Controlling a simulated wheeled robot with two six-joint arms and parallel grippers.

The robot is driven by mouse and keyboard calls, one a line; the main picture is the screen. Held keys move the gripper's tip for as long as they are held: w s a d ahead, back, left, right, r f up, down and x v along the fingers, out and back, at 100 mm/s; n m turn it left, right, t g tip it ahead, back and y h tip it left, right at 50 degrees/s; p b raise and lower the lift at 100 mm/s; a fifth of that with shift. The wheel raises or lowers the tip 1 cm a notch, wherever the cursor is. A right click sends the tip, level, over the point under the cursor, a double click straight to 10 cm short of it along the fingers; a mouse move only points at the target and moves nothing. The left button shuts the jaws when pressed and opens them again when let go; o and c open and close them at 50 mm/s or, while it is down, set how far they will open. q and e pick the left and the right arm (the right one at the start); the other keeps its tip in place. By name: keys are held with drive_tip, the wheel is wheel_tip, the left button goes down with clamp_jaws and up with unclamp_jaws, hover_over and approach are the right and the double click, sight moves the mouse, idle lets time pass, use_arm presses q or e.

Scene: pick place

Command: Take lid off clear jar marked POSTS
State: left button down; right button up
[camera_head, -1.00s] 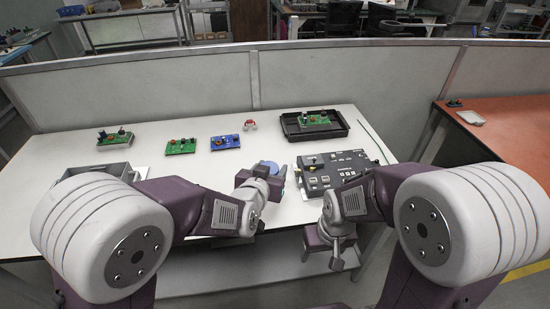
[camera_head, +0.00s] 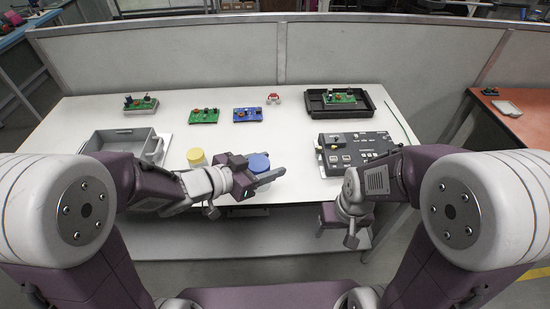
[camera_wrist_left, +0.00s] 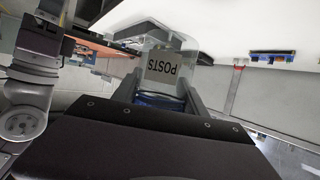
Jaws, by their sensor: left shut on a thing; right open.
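The clear jar marked POSTS (camera_wrist_left: 163,67) shows upside down in the left wrist view, with its blue lid (camera_wrist_left: 158,101) toward my gripper's palm. In the head view the blue lid (camera_head: 258,162) is at the front middle of the table. My left gripper (camera_head: 262,178) comes in from the left and is shut on the lid, its fingers on either side in the left wrist view (camera_wrist_left: 162,88). The jar body is mostly hidden in the head view. My right gripper (camera_head: 340,226) is open and empty by the front edge, pointing down.
A jar with a yellow lid (camera_head: 196,156) stands just left, close to my left arm. A grey bin (camera_head: 122,141) is at the left, a dark control box (camera_head: 356,151) at the right. Circuit boards (camera_head: 204,116) and a black tray (camera_head: 367,111) stand farther back.

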use_arm(q)
drive_tip(key=shift+s+a+m+g, duration=0.35)
drive_tip(key=shift+s+m+g, duration=0.05)
drive_tip(key=shift+s, duration=0.15)
